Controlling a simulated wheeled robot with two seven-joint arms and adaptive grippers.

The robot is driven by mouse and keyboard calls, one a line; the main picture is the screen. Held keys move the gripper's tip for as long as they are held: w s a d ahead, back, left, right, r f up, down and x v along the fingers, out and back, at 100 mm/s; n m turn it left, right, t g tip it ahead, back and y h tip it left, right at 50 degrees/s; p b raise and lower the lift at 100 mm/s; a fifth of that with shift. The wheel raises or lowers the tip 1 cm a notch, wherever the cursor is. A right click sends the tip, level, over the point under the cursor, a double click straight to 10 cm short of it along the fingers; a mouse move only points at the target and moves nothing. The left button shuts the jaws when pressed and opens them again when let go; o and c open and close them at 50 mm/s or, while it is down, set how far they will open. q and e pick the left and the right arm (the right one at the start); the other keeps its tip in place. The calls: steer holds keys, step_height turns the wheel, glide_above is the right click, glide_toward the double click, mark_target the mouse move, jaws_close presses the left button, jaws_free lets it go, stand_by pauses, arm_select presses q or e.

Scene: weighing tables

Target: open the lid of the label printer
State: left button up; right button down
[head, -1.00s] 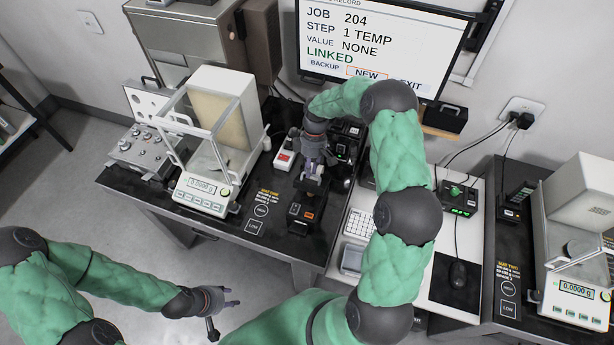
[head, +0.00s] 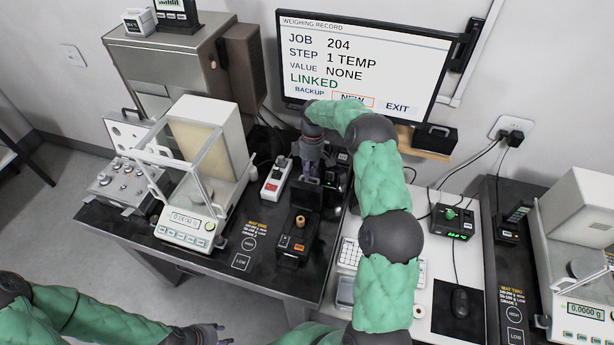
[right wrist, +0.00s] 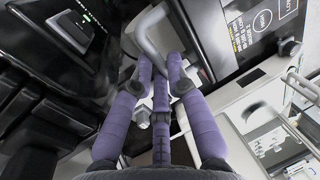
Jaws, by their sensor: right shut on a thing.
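The label printer (head: 293,246) is a small black box with orange marks near the front of the left table. Its dark lid (head: 306,196) stands raised at the back, and a brownish roll (head: 300,222) shows inside. My right gripper (head: 312,172) is above the lid's upper edge. In the right wrist view its purple fingers (right wrist: 160,68) are closed at a grey loop-shaped handle (right wrist: 150,42). The exact contact is partly hidden by the fingers. My left gripper (head: 212,330) is low at the bottom edge, away from the table and partly cut off.
A balance (head: 190,222) with a glass shield stands left of the printer. A white box with a red switch (head: 275,178) lies between them. Dark devices crowd behind my right gripper. A monitor (head: 362,65) stands at the back. The mat front left of the printer is clear.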

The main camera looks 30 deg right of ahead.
arm_select(q)
steer(key=shift+w+d+f, duration=0.1)
steer(key=shift+f, duration=0.15)
stand_by(0.4)
